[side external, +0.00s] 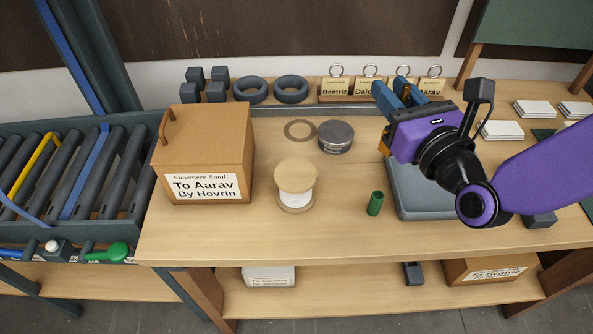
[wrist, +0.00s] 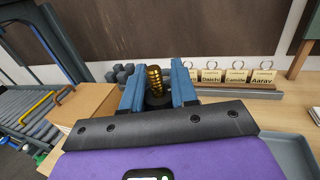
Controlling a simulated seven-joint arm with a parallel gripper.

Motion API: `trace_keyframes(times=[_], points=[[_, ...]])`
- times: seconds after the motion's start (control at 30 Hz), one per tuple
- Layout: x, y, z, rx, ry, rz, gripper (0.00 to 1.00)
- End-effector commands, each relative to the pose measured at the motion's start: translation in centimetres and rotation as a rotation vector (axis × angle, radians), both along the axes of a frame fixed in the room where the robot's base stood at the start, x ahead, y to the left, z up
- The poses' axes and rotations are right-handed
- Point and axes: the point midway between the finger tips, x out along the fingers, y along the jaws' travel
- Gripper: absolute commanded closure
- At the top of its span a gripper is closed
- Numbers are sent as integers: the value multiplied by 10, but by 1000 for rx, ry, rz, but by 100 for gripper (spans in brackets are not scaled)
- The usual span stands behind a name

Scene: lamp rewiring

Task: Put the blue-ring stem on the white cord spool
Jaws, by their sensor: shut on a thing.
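The white cord spool (side external: 299,197) stands upright on the table left of centre, with a pale wooden disc on top and a wooden base. My gripper (side external: 392,92) is raised over the grey tray, right of and behind the spool, with its blue fingers pointing away toward the back. In the wrist view my gripper (wrist: 157,72) is shut on a ribbed brass piece (wrist: 154,77) with a dark collar. No blue ring shows on it, so I cannot tell whether it is the blue-ring stem; its lower part is hidden.
A green cylinder (side external: 375,203) stands between the spool and the grey tray (side external: 408,204). A round tin (side external: 335,137) and a flat ring (side external: 299,122) lie behind the spool. A cardboard box (side external: 203,145) stands left. Tagged blocks (side external: 336,86) line the back. The front table strip is clear.

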Motion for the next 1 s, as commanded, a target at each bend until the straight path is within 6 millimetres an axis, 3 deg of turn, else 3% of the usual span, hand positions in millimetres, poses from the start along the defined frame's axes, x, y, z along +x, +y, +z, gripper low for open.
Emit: trace_keyframes(times=[0.1,0.2,0.37,0.83,1.0], points=[[-26,25,13,1,-8,87,100],[-39,37,20,0,-10,131,100],[-45,49,21,-5,-13,161,100],[11,115,-18,-5,-13,162,100],[24,131,-44,-7,-12,162,100]])
